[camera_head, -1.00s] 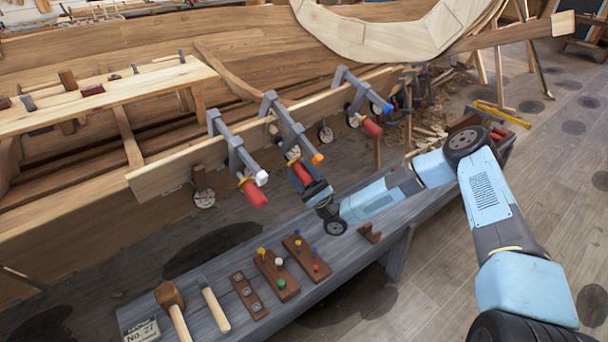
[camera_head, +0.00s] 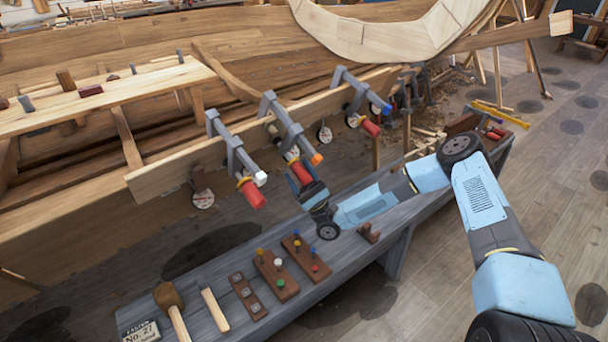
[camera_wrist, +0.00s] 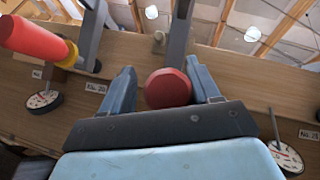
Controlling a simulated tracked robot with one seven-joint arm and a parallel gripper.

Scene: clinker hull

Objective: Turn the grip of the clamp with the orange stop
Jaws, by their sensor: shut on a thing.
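The clamp with the orange stop (camera_head: 316,159) is the middle one of three grey clamps on the plank edge. Its red grip (camera_head: 301,173) hangs below the bar. My gripper (camera_head: 304,184) is around this grip from below and shut on it. In the wrist view the round red end of the grip (camera_wrist: 168,88) sits between the two blue-grey fingers of my gripper (camera_wrist: 168,90). The fingers hide part of the grip in the head view.
A white-stop clamp (camera_head: 261,178) stands to the left and a blue-stop clamp (camera_head: 386,108) to the right. Dial gauges (camera_head: 203,199) hang along the plank. The grey bench (camera_head: 225,270) below holds a mallet (camera_head: 170,300) and peg boards (camera_head: 277,275).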

